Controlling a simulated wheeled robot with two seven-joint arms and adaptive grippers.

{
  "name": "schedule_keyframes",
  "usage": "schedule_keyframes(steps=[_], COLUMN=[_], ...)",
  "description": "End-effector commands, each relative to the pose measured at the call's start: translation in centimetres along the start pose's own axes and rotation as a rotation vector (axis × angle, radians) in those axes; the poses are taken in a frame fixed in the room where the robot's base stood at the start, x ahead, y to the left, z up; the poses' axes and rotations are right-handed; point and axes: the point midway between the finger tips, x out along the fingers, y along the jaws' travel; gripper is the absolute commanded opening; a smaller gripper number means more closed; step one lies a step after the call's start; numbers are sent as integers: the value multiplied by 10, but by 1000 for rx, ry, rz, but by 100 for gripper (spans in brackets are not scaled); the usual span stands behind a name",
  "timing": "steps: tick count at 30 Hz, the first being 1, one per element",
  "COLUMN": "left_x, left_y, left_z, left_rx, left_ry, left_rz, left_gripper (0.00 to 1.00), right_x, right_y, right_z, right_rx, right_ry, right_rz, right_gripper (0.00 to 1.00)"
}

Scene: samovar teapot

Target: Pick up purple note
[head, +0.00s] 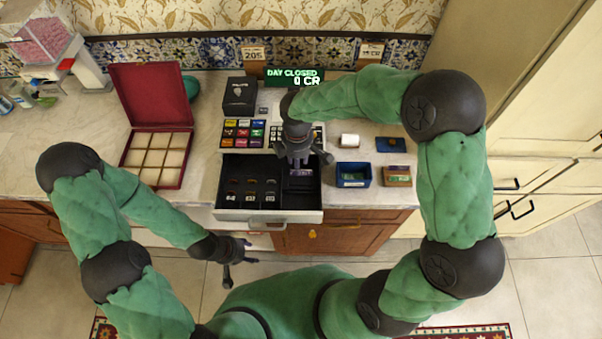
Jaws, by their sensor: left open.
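The purple note (300,173) lies in the right part of the open cash drawer (268,216), partly hidden by my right gripper. My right gripper (303,162) points down over that part of the drawer, with its fingers spread. I cannot tell how high it is above the note. My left gripper (240,264) is open and empty, in front of the drawer and below the counter edge.
The register keys (243,132) and a lit display (293,77) stand behind the drawer. An open red box (157,158) with empty compartments is at left. A blue tray (353,175), a small box (397,176) and a white roll (349,140) are at right.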

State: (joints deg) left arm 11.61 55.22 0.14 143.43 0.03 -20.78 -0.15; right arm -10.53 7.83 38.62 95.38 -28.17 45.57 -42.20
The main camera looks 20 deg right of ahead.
Motion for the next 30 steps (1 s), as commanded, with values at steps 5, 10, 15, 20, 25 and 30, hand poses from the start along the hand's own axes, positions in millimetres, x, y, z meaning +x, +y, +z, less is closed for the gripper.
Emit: schedule_keyframes(steps=[5, 10, 15, 20, 25, 30], left_x=[7, 13, 13, 13, 13, 13], left_y=[-2, -4, -5, -4, -4, -4], left_z=[0, 0, 0, 0, 0, 0], left_rx=[0, 0, 0, 0, 0, 0], left_ry=[0, 0, 0, 0, 0, 0], left_rz=[0, 0, 0, 0, 0, 0], left_gripper=[53, 53, 53, 53, 53, 53], right_x=[21, 45, 49, 49, 49, 49], right_y=[0, 1, 2, 2, 2, 2], right_z=[2, 3, 3, 3, 3, 3], right_rx=[-1, 0, 0, 0, 0, 0], right_ry=[-2, -1, 0, 0, 0, 0], right_rz=[-3, -2, 1, 0, 0, 0], right_gripper=[37, 37, 37, 26, 0, 0])
